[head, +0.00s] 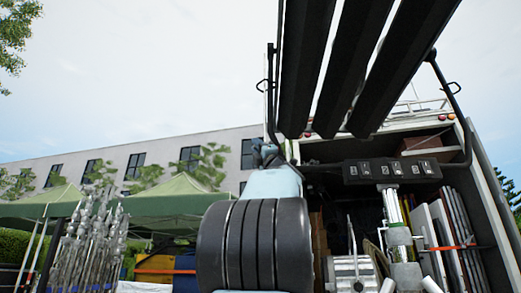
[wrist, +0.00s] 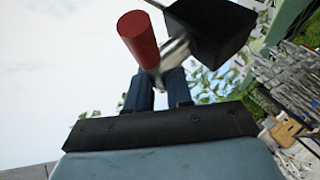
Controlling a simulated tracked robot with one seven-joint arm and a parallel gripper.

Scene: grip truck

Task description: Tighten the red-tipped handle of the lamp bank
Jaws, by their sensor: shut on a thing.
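The handle's red tip (wrist: 138,38) stands out at the top of the wrist view, tilted, with a shiny metal lever (wrist: 175,56) beside it. My gripper (wrist: 159,78) is shut on the handle at its metal part; its two dark blue fingers point up to it. A black box-like part (wrist: 210,30), seemingly of the lamp bank, is right behind the lever. In the head view the lamp bank (head: 345,65) shows as long black bars overhead. My gripper (head: 268,153) is small there, by the bank's left upright; the red tip cannot be made out.
An open truck (head: 480,190) with shelves, boards and stands is at the right. A black switch panel (head: 392,171) hangs under the bank. Green tents (head: 180,205) and bundled metal stands (head: 90,240) are at the left. Open sky lies left of the bank.

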